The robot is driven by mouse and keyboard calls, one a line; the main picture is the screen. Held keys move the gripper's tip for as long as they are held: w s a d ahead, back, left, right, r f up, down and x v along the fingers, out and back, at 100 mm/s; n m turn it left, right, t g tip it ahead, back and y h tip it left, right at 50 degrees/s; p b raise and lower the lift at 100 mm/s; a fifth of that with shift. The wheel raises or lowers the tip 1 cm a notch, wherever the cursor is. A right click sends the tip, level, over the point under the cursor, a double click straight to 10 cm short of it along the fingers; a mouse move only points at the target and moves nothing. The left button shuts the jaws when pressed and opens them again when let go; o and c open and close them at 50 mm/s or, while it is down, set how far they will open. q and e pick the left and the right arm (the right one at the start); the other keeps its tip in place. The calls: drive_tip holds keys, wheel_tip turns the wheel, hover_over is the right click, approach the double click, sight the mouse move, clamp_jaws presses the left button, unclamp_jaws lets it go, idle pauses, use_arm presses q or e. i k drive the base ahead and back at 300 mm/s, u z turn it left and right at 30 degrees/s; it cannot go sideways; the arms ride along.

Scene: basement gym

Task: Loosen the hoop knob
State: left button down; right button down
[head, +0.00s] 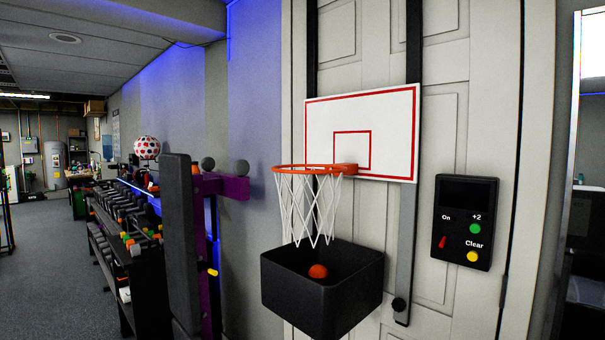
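A mini basketball hoop hangs on a white panelled door. Its orange rim (310,168) and white net (308,208) stand out from a white backboard (390,130) with red lines. Two dark vertical straps or rails hold it. A round black knob (399,304) sits at the lower end of the right grey rail (404,250), right of the black bin. Its tightness cannot be told. Neither of my grippers shows in the head view.
A black bin (345,293) with an orange ball (318,271) hangs under the net. A purple rack post with a black pad (180,240) and a dumbbell rack (125,250) stand left.

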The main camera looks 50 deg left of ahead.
sight(398, 305)
drive_tip(key=u, duration=1.3)
